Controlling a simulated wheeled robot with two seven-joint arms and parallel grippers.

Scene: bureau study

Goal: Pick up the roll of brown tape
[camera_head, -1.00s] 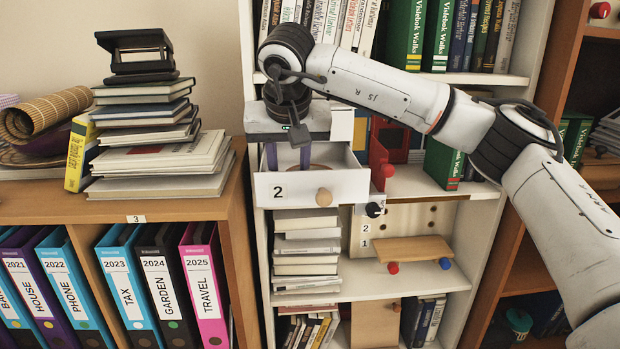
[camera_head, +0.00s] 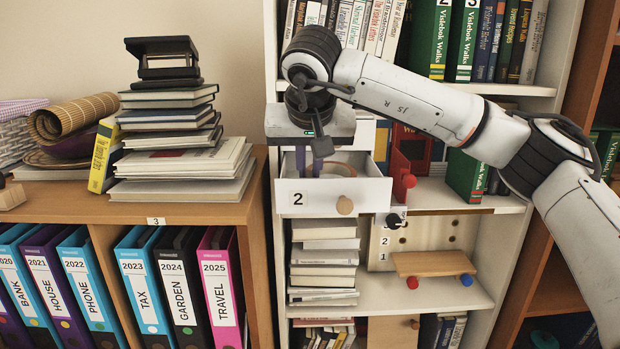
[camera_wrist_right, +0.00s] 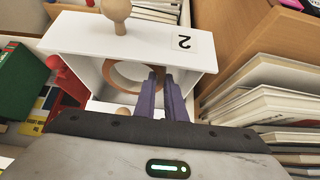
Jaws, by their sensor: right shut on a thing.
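The roll of brown tape (camera_head: 338,169) lies inside the open white drawer marked 2 (camera_head: 318,197). It is a brown ring, partly hidden by the drawer front in the head view. In the right wrist view the roll (camera_wrist_right: 112,78) shows beside my purple fingers, inside the drawer (camera_wrist_right: 75,40). My right gripper (camera_head: 308,172) reaches down into the drawer from above, with its fingers close together on the near side of the roll. It is shut on the roll's wall; the exact contact is hard to see. My left gripper is not in view.
A red drawer (camera_head: 402,165) with a red knob stands to the right of the white drawer. Stacked books (camera_head: 325,262) lie below it. A wooden cabinet with books (camera_head: 185,165) on top stands to the left. Shelves with upright books surround my arm.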

